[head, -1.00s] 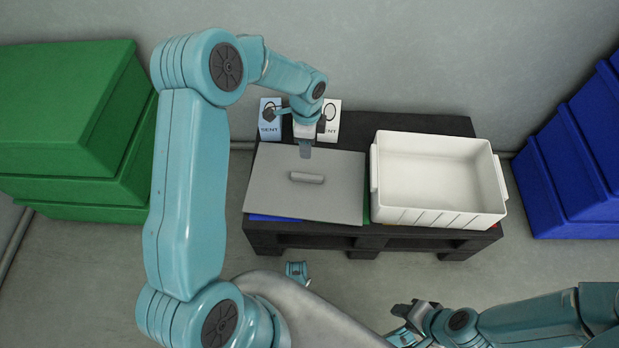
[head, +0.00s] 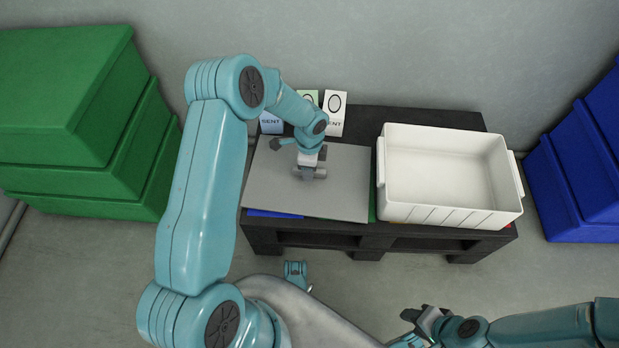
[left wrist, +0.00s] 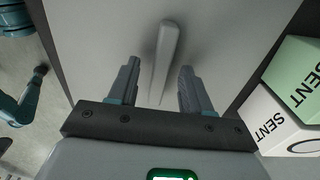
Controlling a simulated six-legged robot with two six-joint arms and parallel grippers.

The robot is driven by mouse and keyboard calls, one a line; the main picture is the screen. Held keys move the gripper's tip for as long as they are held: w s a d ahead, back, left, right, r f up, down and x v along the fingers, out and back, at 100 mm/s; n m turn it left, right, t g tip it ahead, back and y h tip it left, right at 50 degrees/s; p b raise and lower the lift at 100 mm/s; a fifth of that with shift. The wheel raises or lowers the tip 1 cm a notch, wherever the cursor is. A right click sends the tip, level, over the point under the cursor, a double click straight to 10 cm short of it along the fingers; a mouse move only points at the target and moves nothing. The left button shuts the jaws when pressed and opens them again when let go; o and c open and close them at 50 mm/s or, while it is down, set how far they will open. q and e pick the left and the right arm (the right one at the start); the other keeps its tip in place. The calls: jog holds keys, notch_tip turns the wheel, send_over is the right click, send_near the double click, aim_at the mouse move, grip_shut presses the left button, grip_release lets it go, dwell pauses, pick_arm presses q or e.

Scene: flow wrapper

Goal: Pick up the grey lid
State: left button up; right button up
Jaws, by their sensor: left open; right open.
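The grey lid (head: 345,185) lies flat on the left part of the black pallet. In the left wrist view the lid (left wrist: 100,40) fills the middle, with its raised bar handle (left wrist: 168,45) running between my fingers. My left gripper (head: 308,172) is above the lid's middle and hides most of the handle in the head view. In the left wrist view its two fingers (left wrist: 158,88) are open, one on each side of the handle, with gaps on both sides. My right gripper (head: 425,318) is open, low in front of the pallet and away from the lid.
A white bin (head: 450,215) stands on the pallet (head: 385,240) right of the lid. Green crates (head: 75,100) are stacked at left, blue crates (head: 575,180) at right. Blue and green edges show under the lid.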

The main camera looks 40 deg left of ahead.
pick_arm(q)
jog(key=shift+f, duration=0.6)
jog(key=shift+r, duration=0.15)
grip_shut()
